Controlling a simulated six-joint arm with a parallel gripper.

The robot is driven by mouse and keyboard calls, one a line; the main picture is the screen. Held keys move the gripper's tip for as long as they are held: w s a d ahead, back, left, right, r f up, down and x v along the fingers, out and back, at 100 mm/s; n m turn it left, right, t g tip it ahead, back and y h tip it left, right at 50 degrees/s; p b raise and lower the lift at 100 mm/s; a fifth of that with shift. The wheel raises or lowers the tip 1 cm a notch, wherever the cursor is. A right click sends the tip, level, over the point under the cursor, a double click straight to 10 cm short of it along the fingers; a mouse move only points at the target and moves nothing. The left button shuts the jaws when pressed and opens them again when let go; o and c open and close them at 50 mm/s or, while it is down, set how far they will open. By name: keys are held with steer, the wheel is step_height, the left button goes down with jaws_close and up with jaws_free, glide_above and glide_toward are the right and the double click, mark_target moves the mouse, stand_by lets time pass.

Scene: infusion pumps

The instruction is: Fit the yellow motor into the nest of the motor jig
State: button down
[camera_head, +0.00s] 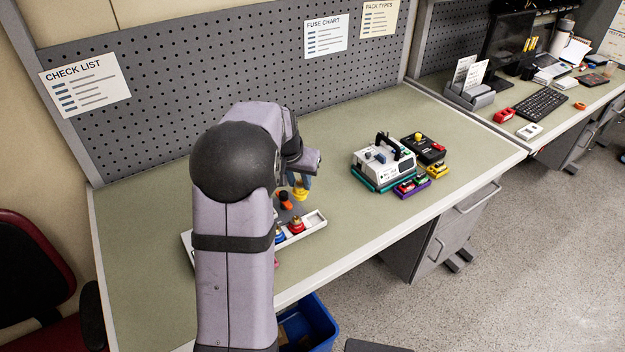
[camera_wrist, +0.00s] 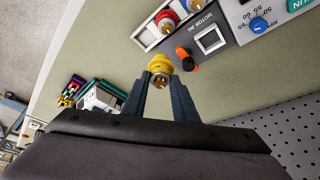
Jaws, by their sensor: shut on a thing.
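The yellow motor (camera_wrist: 160,65) is between the two fingertips of my gripper (camera_wrist: 162,82) in the wrist view, with a metal end facing the camera. My gripper is shut on it. In the head view the yellow motor (camera_head: 300,193) shows just below my gripper (camera_head: 301,182), partly hidden by the fingers. The motor jig (camera_wrist: 218,38) is a grey block with a pale square nest (camera_wrist: 211,40) that looks empty. The motor is apart from the nest, to its lower left in the wrist view. An orange and black part (camera_wrist: 187,58) is beside the jig.
A white tray (camera_head: 315,221) holds red and blue motors, partly hidden by my arm. A white pump on a teal base (camera_head: 385,163) and a black box (camera_head: 424,149) stand to the right. Bench surface between them is clear. A pegboard (camera_head: 250,70) rises behind.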

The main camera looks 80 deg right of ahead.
steer(key=w+f+p, duration=0.1)
steer(key=w+p, duration=0.2)
steer(key=w, duration=0.7)
steer(key=shift+w+a+f+m, duration=0.4)
steer(key=shift+f, duration=0.1)
steer(key=shift+f+b, duration=1.5)
steer(key=shift+f, duration=1)
steer(key=shift+b, duration=0.4)
steer(key=shift+f+b, duration=1.1)
steer(key=shift+f, duration=0.1)
stand_by(0.3)
